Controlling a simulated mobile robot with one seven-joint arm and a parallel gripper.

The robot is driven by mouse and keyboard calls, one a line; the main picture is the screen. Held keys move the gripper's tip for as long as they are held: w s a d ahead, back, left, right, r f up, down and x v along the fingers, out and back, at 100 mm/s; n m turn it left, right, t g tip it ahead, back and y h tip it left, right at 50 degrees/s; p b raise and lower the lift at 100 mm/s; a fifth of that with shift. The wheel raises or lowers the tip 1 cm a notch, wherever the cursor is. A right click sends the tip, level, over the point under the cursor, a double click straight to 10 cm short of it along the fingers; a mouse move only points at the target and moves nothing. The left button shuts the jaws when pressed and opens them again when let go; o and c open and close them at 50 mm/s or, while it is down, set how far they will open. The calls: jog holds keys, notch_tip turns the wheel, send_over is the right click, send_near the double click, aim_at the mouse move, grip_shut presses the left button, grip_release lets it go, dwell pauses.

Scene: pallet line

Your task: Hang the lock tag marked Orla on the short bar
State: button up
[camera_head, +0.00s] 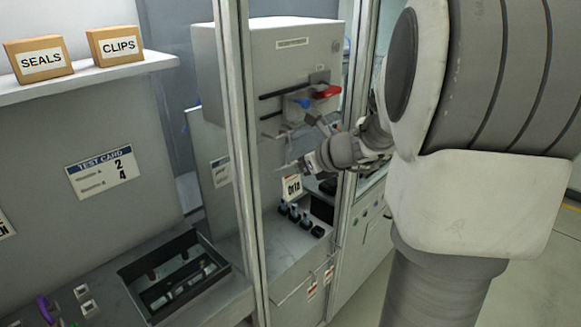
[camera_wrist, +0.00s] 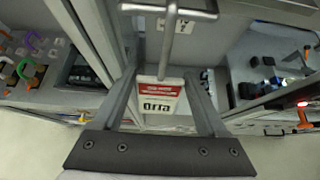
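The lock tag marked Orla (camera_head: 292,187) is white, with a red upper band showing in the wrist view (camera_wrist: 158,98). My gripper (camera_head: 305,163) seems shut on it; in the wrist view my two fingers (camera_wrist: 160,78) stand at its left and right edges. The tag hangs in front of the cabinet, above the counter. In the wrist view a grey rod with a crosspiece (camera_wrist: 170,30) lies just above the tag; I cannot tell if they touch. On the grey cabinet box (camera_head: 285,60), a longer dark bar (camera_head: 284,90) sits above a shorter one (camera_head: 271,115).
A red handle (camera_head: 327,91) and a blue part (camera_head: 302,102) stick out beside the bars. Upright frame posts (camera_head: 240,150) stand near my arm. Dark switches (camera_head: 300,219) stand below the tag. A shelf (camera_head: 85,79) and an open bin (camera_head: 172,275) are at left.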

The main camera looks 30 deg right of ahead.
jog(key=o, duration=0.3)
